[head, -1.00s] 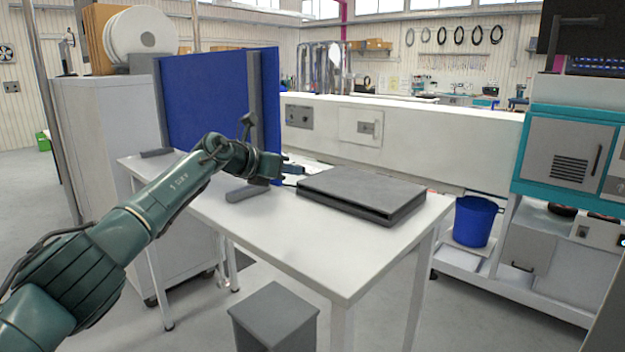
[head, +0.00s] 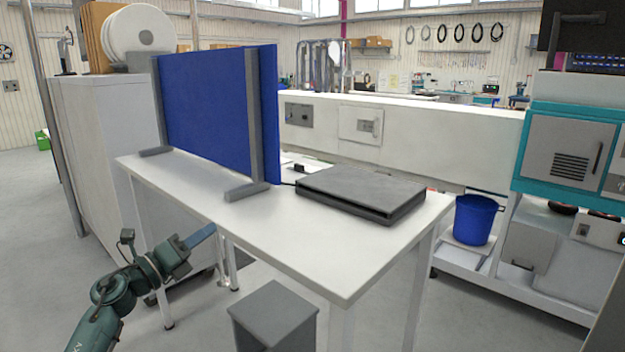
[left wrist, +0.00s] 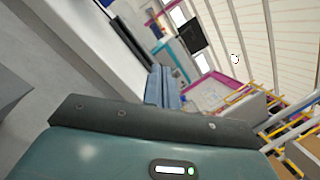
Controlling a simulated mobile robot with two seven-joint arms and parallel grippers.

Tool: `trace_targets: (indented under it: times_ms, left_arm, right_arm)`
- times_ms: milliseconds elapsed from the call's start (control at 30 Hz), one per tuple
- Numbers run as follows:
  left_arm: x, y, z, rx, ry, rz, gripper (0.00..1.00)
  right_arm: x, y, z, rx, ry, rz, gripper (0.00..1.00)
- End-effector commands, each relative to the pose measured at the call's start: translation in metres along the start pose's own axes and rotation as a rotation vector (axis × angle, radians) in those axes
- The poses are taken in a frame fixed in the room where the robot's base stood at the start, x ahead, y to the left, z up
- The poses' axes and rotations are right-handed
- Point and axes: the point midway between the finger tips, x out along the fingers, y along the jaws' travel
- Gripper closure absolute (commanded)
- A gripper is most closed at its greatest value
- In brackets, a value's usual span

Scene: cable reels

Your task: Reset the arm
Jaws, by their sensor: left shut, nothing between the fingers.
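My left arm comes in low at the left of the head view. Its gripper (head: 203,235) is by the table's front left edge, apart from the things on top. Its fingers are shut with nothing between them. The shut fingers also show in the left wrist view (left wrist: 163,88). My right gripper is not in view.
The white table (head: 300,250) carries a blue partition (head: 210,110) on grey feet and a flat grey box (head: 360,190). A grey box-shaped stool (head: 273,315) stands in front. A blue bucket (head: 475,220) is at the right. The table's front half is clear.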

Motion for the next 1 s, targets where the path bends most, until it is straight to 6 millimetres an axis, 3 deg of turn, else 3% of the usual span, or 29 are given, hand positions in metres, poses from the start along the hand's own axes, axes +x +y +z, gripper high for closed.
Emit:
trace_targets:
  times_ms: [167, 300, 400, 533, 767, 800, 1000]
  left_arm:
    - [-0.006, 0.007, 0.045, -0.343, -0.250, -0.011, 1.00]
    - [-0.020, 0.029, 0.080, -0.715, -0.478, -0.012, 1.00]
    - [-0.033, 0.055, 0.093, -1.019, -0.636, -0.003, 1.00]
    - [-0.048, 0.087, 0.092, -1.367, -0.793, 0.024, 1.00]
    - [-0.062, 0.128, 0.060, -1.885, -0.985, 0.111, 1.00]
    - [-0.068, 0.132, 0.035, -1.886, -0.972, 0.145, 1.00]
    - [-0.094, 0.136, -0.058, -1.932, -0.929, 0.265, 1.00]
  right_arm:
    - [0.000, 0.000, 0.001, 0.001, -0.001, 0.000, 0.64]
    - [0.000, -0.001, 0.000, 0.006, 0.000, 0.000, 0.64]
    - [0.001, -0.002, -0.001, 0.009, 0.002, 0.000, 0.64]
    - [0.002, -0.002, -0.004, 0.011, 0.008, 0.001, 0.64]
    - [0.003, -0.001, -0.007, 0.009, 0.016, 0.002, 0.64]
    - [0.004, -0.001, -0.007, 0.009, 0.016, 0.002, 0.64]
    - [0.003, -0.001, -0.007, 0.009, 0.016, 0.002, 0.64]
